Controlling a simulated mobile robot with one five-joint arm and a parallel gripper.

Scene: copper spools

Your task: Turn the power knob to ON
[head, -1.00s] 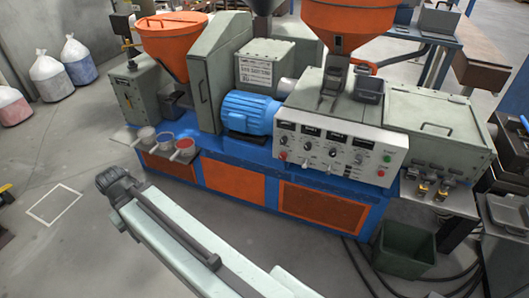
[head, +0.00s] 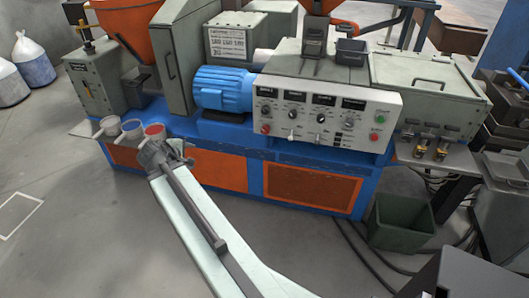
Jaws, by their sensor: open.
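The control panel (head: 325,117) is a pale sloping face on the front of the blue machine, right of centre. It carries several knobs, including a dark one (head: 321,118) near its middle and a pale-tipped one (head: 291,135) low on the left. The labels are too small to read, so I cannot tell which is the power knob or how it is set. My arm reaches up from the bottom, and its dark far joint stands left of the panel, well apart from it. I cannot make out my gripper beyond that joint.
Small cups (head: 131,125) stand on a ledge near my arm's far joint. A green bin (head: 402,222) stands on the floor at right. Brass fittings (head: 441,153) sit on a side shelf.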

